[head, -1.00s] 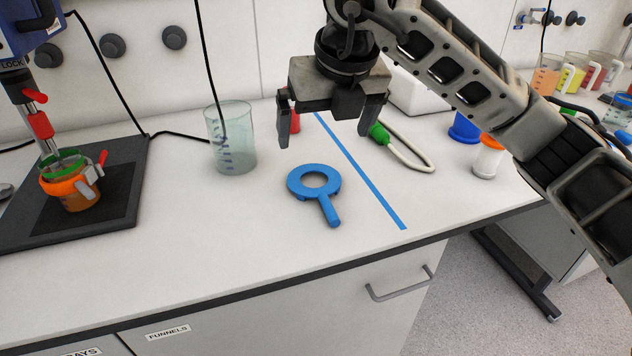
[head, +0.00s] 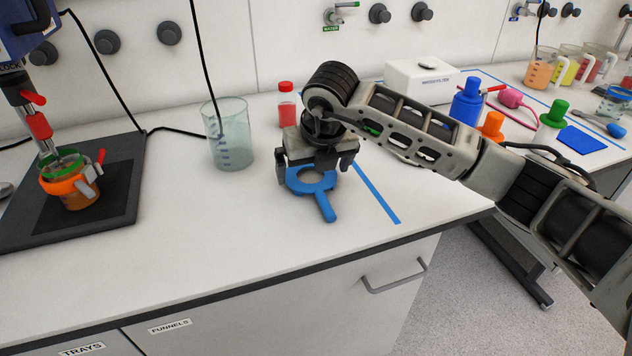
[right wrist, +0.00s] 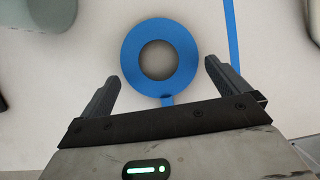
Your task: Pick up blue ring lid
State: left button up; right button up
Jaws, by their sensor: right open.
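The blue ring lid (head: 325,205), a flat ring with a straight handle, lies on the white bench. In the head view its handle points toward the bench's front edge, and my gripper hides the far part of its ring. My right gripper (head: 314,172) is open above the ring, with one finger at each side. In the right wrist view the blue ring lid (right wrist: 131,52) lies ahead of and between the open fingers of the right gripper (right wrist: 160,80), and its handle runs under the gripper. Nothing is between the fingers' pads that I can see held. My left gripper is not in view.
A glass beaker (head: 228,135) stands left of the gripper, and a red-capped bottle (head: 287,104) stands behind it. A blue tape line (head: 376,193) runs to the right. A stirrer with an orange-collared cup (head: 75,185) is at far left. The bench in front is clear.

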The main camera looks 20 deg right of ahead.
jog(key=shift+x, duration=0.85)
jog(key=c, duration=0.8)
jog(key=shift+r, duration=0.1)
